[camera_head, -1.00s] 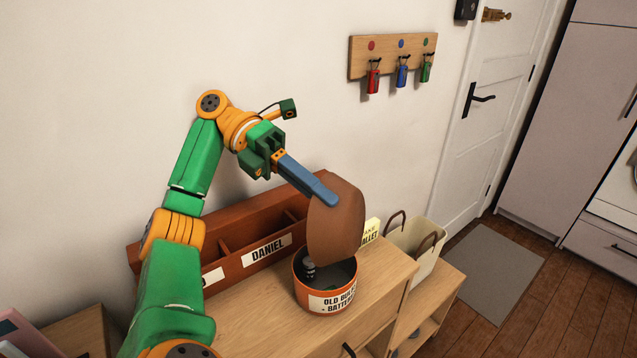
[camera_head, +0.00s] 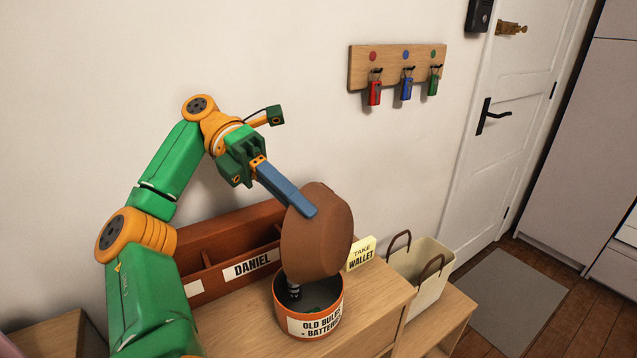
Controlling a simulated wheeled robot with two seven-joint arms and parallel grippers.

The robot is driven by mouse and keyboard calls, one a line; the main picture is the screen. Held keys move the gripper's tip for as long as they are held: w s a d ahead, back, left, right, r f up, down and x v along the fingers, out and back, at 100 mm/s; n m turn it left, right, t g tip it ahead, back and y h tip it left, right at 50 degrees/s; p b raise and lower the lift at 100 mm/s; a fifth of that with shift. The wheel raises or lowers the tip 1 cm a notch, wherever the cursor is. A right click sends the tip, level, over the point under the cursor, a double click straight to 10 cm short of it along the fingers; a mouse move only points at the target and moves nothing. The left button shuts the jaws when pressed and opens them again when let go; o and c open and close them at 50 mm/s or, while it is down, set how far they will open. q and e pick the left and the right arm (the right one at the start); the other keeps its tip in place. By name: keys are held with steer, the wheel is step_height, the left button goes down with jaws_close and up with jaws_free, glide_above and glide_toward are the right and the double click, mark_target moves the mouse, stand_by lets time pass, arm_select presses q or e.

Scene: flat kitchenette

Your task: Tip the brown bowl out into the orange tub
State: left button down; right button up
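The brown bowl (camera_head: 318,235) is tipped steeply on its side, its outer base toward me, over the orange tub (camera_head: 336,327). My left gripper (camera_head: 303,207) is shut on the bowl's upper left edge, its blue fingers lying against it. The bowl's inside is turned away and hidden. The tub stands upright on the wooden cabinet top, with a label reading "OLD BULBS + BATTERIES". A dark and silver item (camera_head: 293,291) shows at the tub's left, just below the bowl; other contents are dim. My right gripper is not in view.
A brown divided organizer (camera_head: 215,281) labelled "DANIEL" stands behind the tub against the wall. A yellow "TAKE WALLET" note (camera_head: 361,254) and a cream basket (camera_head: 433,271) are to the right. Key hooks (camera_head: 397,68) hang on the wall.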

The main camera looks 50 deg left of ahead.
arm_select(q)
steer(key=shift+d, duration=0.15)
steer(key=w+d+f+n+g+y+p, duration=0.1)
steer(key=w+d+f+g+y+p, duration=0.1)
steer(key=d+y+p, duration=0.4)
steer(key=w+d+f+n+g+y+p, duration=0.1)
steer(key=w+d+f+g+y+p, duration=0.2)
steer(key=y+p, duration=0.9)
steer(key=w+d+g+p, duration=0.1)
steer(key=d+g+p, duration=0.1)
steer(key=d+g, duration=0.1)
steer(key=shift+d+p, duration=0.3)
steer(key=shift+d, duration=0.35)
